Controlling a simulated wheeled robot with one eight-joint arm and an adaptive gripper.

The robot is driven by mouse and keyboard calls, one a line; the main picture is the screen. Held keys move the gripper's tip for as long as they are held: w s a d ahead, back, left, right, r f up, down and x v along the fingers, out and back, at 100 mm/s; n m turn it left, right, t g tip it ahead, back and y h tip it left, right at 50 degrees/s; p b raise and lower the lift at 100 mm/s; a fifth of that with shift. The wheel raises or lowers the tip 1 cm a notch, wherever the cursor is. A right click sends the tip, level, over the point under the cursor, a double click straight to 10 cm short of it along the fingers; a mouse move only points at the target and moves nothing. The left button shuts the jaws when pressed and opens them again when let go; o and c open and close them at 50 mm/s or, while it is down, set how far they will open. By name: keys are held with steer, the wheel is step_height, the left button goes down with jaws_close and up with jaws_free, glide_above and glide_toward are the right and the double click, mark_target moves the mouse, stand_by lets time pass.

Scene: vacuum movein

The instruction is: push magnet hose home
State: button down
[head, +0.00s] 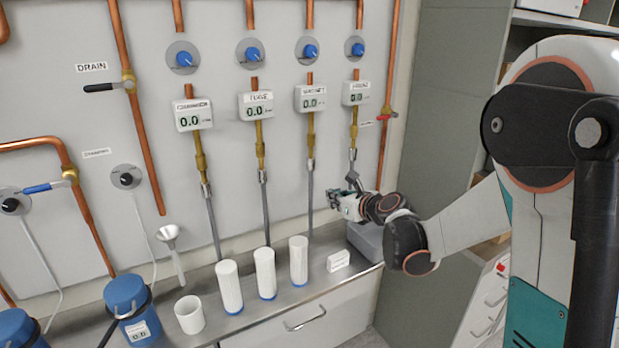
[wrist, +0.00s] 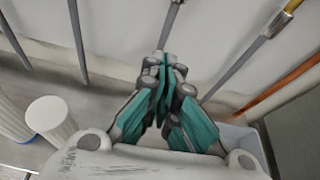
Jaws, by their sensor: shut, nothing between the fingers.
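The magnet gauge (head: 310,97), a white box reading 0.0, is third from the left on the wall panel. A brass fitting (head: 310,135) is below it, and the grey magnet hose (head: 310,200) hangs from that. My gripper (head: 336,198) is shut and empty, to the right of this hose and low on it, by the fourth hose. In the wrist view the shut fingertips (wrist: 166,62) are in front of what looks like the magnet hose (wrist: 171,22). I cannot tell whether they touch it. The hose's lower end is hidden.
The fourth hose (wrist: 238,66) and a copper pipe (wrist: 290,75) are to my gripper's right. White cylinders (head: 299,260) and a small white block (head: 338,261) stand on the steel counter. A grey bin (head: 368,241) sits beneath my gripper. A tall cabinet (head: 440,110) is at the right.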

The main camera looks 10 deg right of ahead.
mark_target(314, 168)
steer(key=shift+m, duration=0.3)
steer(key=b+x, duration=0.1)
steer(key=x, duration=0.8)
steer(key=shift+w+f+b, duration=0.15)
steer(key=shift+w+b, duration=0.15)
steer(key=r+p, duration=0.2)
steer(key=shift+w+r, duration=0.35)
steer(key=shift+w, duration=0.05)
steer(key=shift+a+r+p, duration=0.1)
steer(key=shift+r+p, duration=0.4)
steer(key=shift+r, duration=0.1)
steer(key=shift+w+r+p, duration=0.1)
steer(key=shift+r+p, duration=1.05)
steer(key=shift+r, duration=1)
